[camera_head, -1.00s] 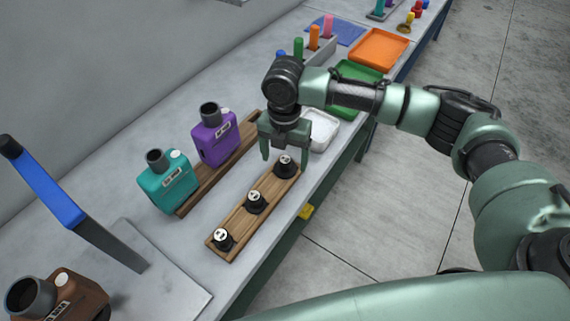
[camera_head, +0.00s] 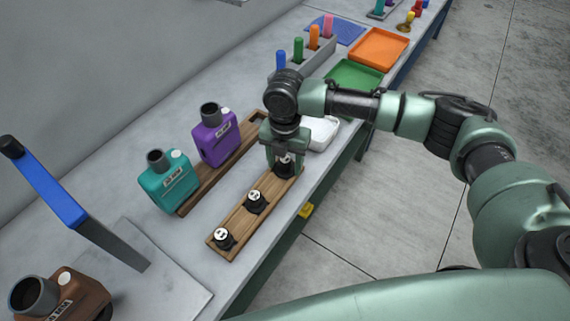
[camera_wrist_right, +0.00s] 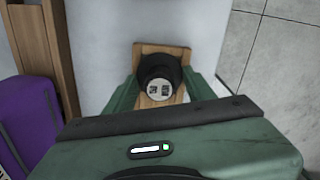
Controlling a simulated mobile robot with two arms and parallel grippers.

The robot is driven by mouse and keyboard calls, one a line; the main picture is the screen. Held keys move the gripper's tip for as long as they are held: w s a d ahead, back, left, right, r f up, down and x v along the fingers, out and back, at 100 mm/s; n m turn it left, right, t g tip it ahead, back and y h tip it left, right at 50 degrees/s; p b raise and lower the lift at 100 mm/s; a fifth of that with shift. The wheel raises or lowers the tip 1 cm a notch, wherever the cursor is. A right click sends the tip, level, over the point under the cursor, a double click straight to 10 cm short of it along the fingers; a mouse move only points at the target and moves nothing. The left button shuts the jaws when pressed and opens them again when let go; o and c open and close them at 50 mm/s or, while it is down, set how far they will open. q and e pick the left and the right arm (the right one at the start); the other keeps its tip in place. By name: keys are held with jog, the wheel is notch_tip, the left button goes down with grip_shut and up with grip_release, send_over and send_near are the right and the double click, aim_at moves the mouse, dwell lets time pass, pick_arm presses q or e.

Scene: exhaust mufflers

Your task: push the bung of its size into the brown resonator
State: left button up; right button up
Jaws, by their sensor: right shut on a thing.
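Three black bungs with white labelled tops sit on a wooden rack (camera_head: 237,221): a near one (camera_head: 223,238), a middle one (camera_head: 255,202) and a far one (camera_head: 284,166). My right gripper (camera_head: 284,166) is over the far end of the rack, shut on the far bung. That bung (camera_wrist_right: 159,88) shows between the fingers in the wrist view, still at the rack. My left gripper is out of view.
A teal resonator (camera_head: 168,187) and a purple one (camera_head: 217,145) stand on a wooden strip behind the rack. A blue-topped post (camera_head: 45,190) rises beside a grey plate (camera_head: 160,283) near the brown resonator. A white tray (camera_head: 323,132) lies beyond my gripper.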

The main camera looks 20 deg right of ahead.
aim_at(287, 161)
notch_tip(287, 161, up, 20)
jog(key=b, duration=0.2)
dwell(0.4)
jog(key=s+d+f+m, duration=0.2)
jog(key=s+f+m, duration=0.2)
jog(key=m, duration=1)
jog(key=s+d+f+m, duration=0.2)
jog(key=s+f+m, duration=0.3)
jog(key=s+m, duration=0.5)
jog(key=shift+d+f+m, duration=0.15)
jog(key=shift+f+m, duration=0.1)
jog(key=shift+m, duration=2.05)
